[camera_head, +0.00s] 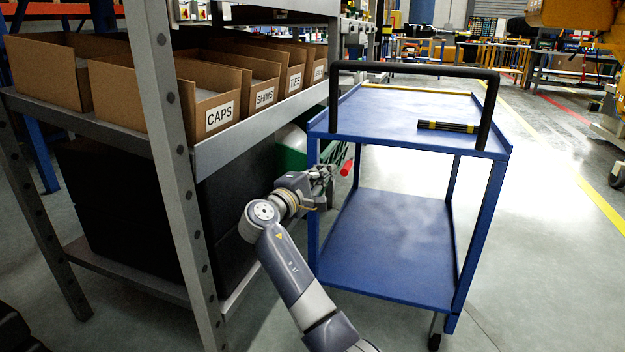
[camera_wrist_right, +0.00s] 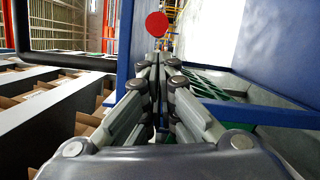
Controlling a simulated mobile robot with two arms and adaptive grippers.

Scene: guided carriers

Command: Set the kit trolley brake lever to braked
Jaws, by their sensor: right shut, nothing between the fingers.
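The kit trolley (camera_head: 400,105) is blue, with two decks and a black push handle (camera_head: 415,67); its blue frame also shows in the wrist view (camera_wrist_right: 125,45). The brake lever's red end (camera_head: 347,167) sticks out at the trolley's left side, below the top deck. In the wrist view a red round end (camera_wrist_right: 157,23) lies just beyond my fingertips. My right gripper (camera_head: 328,172) is shut and empty, close to the red end on its left; its fingertips (camera_wrist_right: 160,60) point toward it. I cannot tell whether they touch. My left gripper is out of view.
A grey shelf rack (camera_head: 260,134) with cardboard bins labelled CAPS (camera_head: 220,116) and SHIMS stands close on the left. A black bundle with yellow bands (camera_head: 448,126) lies on the top deck. A green object (camera_head: 291,148) is behind my gripper. Floor at right is open.

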